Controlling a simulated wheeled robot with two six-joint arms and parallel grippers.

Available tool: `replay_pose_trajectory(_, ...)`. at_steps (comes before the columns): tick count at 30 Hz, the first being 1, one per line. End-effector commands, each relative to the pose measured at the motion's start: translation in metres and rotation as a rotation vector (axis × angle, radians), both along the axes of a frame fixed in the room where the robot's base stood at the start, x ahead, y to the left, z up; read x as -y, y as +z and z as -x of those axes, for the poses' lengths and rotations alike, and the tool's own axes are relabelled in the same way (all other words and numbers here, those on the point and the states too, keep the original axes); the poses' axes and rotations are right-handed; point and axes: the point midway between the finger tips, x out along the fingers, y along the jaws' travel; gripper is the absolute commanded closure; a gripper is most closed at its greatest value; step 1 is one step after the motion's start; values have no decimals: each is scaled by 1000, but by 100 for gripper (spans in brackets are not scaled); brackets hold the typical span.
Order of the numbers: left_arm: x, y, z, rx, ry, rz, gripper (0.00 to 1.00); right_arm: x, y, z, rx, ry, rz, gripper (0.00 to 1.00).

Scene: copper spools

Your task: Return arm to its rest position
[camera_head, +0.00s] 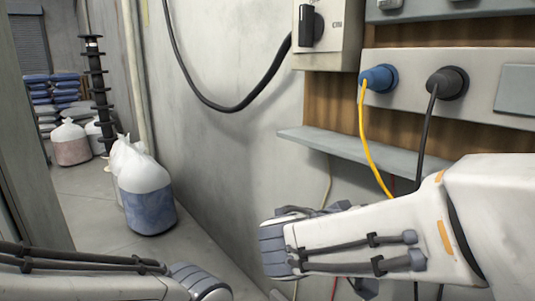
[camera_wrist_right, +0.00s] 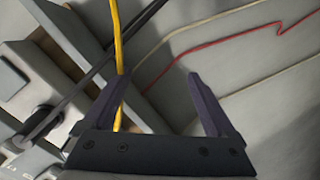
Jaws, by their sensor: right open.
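My right arm (camera_head: 375,235) reaches in from the right in the head view, its grey end in front of the wall below the shelf. In the right wrist view my right gripper (camera_wrist_right: 157,76) is open, with nothing gripped between its two dark fingers. A yellow cable (camera_wrist_right: 117,35) runs down beside and partly behind the left finger; I cannot tell whether they touch. My left arm (camera_head: 85,284) lies low at the bottom left of the head view. Its gripper is out of view.
A grey shelf (camera_head: 345,150) juts from the wall. Above it, a blue plug (camera_head: 379,78) with the yellow cable and a black plug (camera_head: 447,83) sit in a panel. White sacks (camera_head: 146,195) stand on the floor at left. A red wire (camera_wrist_right: 235,42) runs along the wall.

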Motion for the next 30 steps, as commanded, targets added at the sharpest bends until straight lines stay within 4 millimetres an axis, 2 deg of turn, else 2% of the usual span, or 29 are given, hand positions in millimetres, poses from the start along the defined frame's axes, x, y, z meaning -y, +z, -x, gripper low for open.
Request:
replay_pose_trajectory(1, 0, 0, 0, 0, 0, 0, 50, -1, -29, 17, -154, 6, -55, 9)
replay_pose_trajectory(3, 0, 0, 0, 0, 0, 0, 50, -9, -68, 43, -365, 33, -140, 9)
replay_pose_trajectory(6, 0, 0, 0, 0, 0, 0, 50, -30, -115, 82, -629, 112, -283, 9)
replay_pose_trajectory(9, 0, 0, 0, 0, 0, 0, 50, -60, -148, 118, -826, 221, -430, 9)
replay_pose_trajectory(13, 0, 0, 0, 0, 0, 0, 50, -98, -172, 152, -976, 364, -597, 9)
replay_pose_trajectory(21, 0, 0, 0, 0, 0, 0, 50, -166, -184, 193, -1074, 635, -868, 9)
replay_pose_trajectory(22, 0, 17, 0, -1, 0, -1, 50, -165, -167, 192, -1076, 632, -863, 9)
replay_pose_trajectory(30, 0, 83, 0, 0, 0, 0, 50, -163, -101, 191, -1077, 626, -857, 9)
